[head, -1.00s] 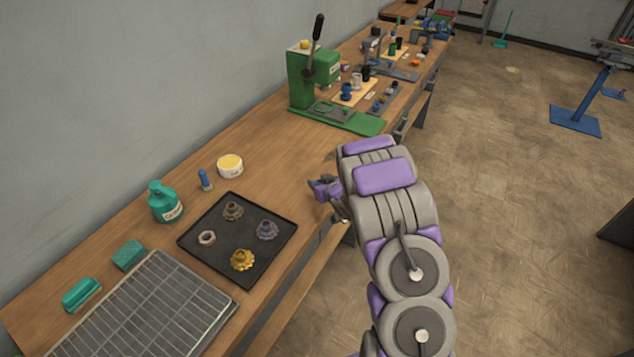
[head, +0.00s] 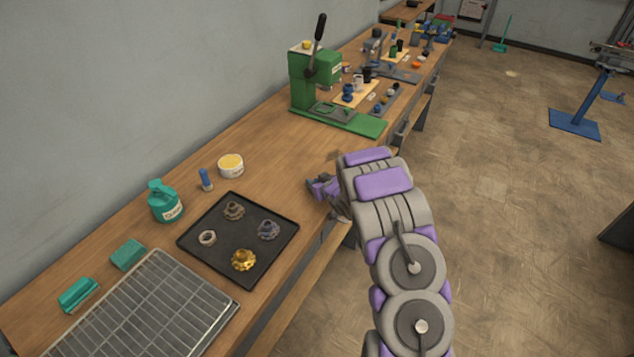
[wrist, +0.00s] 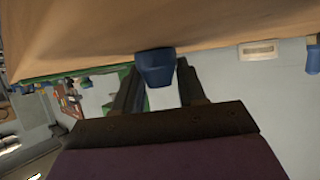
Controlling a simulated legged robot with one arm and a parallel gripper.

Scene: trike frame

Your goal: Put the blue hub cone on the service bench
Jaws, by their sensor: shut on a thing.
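The blue hub cone (wrist: 155,67) shows in the wrist view as a small dark blue piece between the fingertips of my gripper (wrist: 157,78). My gripper is shut on it. The bench top (wrist: 80,35) fills the upper part of that view, close to the cone; I cannot tell if they touch. In the head view my gripper (head: 316,187) is at the front edge of the long wooden service bench (head: 262,135), right of the black tray. There the cone is mostly hidden by my gripper and too small to make out clearly.
A black tray (head: 200,255) holds a nut and several toothed parts. A wire rack (head: 140,310), teal bottle (head: 165,203), blue tube (head: 205,180) and yellow-topped tub (head: 231,166) stand nearby. A green press (head: 310,75) stands farther back. Bench wood between tub and press is clear.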

